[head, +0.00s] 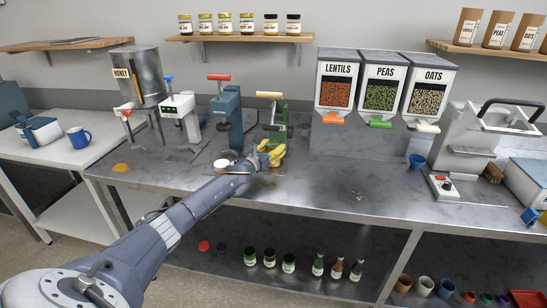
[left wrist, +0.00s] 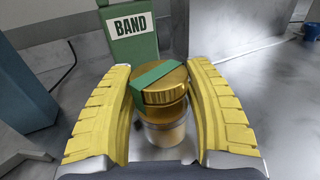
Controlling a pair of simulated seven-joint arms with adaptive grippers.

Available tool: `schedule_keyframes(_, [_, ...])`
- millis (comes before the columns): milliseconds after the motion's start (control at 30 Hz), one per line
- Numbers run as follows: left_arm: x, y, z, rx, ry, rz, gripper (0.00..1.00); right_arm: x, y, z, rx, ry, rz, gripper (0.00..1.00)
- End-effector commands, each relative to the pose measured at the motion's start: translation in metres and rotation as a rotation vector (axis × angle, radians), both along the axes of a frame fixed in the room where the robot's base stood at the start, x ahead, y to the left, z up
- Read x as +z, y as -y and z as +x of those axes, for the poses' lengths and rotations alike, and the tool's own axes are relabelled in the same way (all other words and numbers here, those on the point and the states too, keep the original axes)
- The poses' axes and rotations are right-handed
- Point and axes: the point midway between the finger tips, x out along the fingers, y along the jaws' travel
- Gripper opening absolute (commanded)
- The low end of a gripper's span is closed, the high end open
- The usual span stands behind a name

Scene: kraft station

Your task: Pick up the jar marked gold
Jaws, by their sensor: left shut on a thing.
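A small jar with a gold lid (left wrist: 165,88) stands upright between the yellow fingers in the left wrist view. A green band lies across its lid, and the lower jar looks clear with pale contents. My left gripper (head: 270,152) is shut on this jar, with one finger on each side in the left wrist view (left wrist: 160,72). It is right in front of the green machine (head: 276,122), whose label reads BAND in the left wrist view (left wrist: 130,27). In the head view the fingers hide most of the jar. My right gripper is not in view.
A white round object (head: 222,164) lies beside my left wrist. A blue machine with a red handle (head: 226,112) stands left of the green one. The LENTILS, PEAS and OATS dispensers (head: 384,88) stand to the right.

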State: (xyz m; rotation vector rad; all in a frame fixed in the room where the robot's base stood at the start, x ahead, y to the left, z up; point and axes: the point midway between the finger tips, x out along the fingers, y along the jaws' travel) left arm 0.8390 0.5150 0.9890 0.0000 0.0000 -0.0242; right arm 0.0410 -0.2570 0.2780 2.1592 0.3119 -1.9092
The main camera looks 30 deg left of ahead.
Motion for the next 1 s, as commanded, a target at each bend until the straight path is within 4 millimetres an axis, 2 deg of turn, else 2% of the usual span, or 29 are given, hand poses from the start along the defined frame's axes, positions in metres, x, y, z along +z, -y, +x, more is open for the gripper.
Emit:
schedule_keyframes(33, [0.0,0.0,0.0,0.0,0.0,0.0,0.28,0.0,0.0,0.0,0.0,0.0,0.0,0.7])
schedule_keyframes(200, [0.0,0.0,0.0,0.0,0.0,0.0,0.08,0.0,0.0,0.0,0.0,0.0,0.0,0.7])
schedule_keyframes(633, [0.009,0.001,-0.004,-0.001,0.003,0.002,0.07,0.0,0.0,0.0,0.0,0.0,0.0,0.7])
schedule_keyframes(1000, [0.059,0.001,-0.004,-0.001,0.005,0.004,0.07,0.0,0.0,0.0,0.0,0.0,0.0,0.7])
